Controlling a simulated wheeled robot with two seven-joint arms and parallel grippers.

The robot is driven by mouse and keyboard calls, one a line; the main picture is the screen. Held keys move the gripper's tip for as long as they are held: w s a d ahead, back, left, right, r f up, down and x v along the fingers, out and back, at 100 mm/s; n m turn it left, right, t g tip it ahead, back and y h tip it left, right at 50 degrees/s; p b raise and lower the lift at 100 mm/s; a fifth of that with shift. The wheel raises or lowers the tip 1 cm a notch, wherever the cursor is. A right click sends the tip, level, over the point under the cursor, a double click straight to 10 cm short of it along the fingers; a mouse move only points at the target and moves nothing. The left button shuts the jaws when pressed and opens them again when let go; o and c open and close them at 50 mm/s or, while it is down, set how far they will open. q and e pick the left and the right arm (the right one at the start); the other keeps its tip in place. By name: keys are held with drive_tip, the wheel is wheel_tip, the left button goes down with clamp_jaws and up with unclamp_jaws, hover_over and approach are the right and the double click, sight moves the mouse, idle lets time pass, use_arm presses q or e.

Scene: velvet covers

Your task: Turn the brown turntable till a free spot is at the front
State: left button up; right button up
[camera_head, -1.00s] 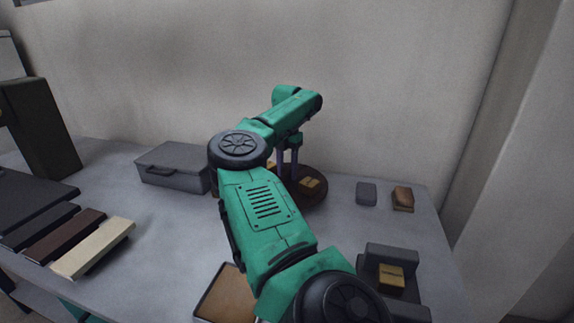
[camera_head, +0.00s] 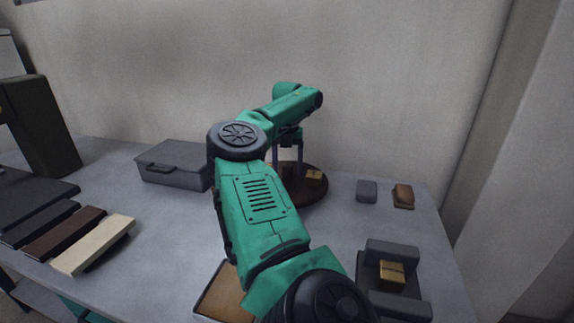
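The round brown turntable (camera_head: 316,190) is on the grey table towards the back, partly hidden by my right arm. A small yellow block (camera_head: 314,174) lies on its right back part. My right gripper (camera_head: 288,168) reaches over the turntable with its fingers pointing down and spread apart. A pale patch and something brown show between the fingers; I cannot tell whether either is held or touched. The turntable's left and front left parts are hidden behind my arm. My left gripper is not in view.
A grey lidded case (camera_head: 172,165) stands left of the turntable. A dark grey block (camera_head: 367,191) and a brown-topped block (camera_head: 403,195) lie to the right. A grey holder (camera_head: 392,249) with a yellow block and a brown-bottomed tray (camera_head: 222,294) are nearer. Several coloured bars lie left.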

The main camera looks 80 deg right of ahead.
sight(287, 165)
wheel_tip(287, 165, up, 15)
drive_tip(key=p, duration=0.4)
drive_tip(key=shift+f+p, duration=0.2)
drive_tip(key=shift+p, duration=0.2)
drive_tip(key=shift+f, duration=0.15)
